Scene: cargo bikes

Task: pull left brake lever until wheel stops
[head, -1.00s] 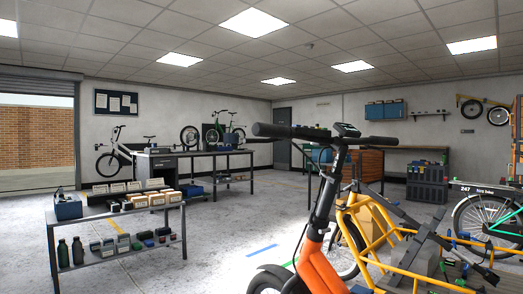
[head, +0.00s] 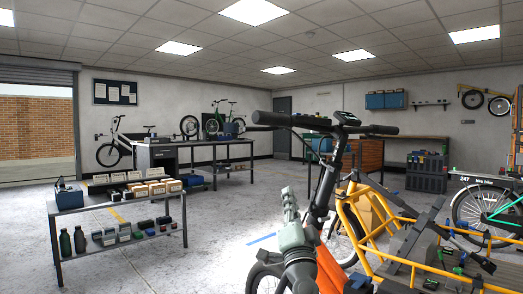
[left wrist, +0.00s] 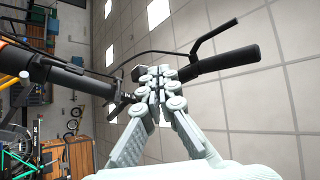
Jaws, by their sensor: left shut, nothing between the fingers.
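An orange bike (head: 328,272) stands close in front of me in the head view. Its black handlebar (head: 292,120) spans the middle of the picture. In the left wrist view a thin black brake lever (left wrist: 214,35) runs beside the handlebar's black grip (left wrist: 235,61). My left gripper (head: 289,192) is pale grey, below the handlebar's left end in the head view. It also shows in the left wrist view (left wrist: 157,73), fingertips together and empty, overlapping the handlebar; contact cannot be told. A dark wheel (head: 262,280) is partly hidden low behind the left arm. My right gripper is not in view.
A low shelf table (head: 120,209) with boxes and bottles stands left. The floor between the table and the orange bike is clear.

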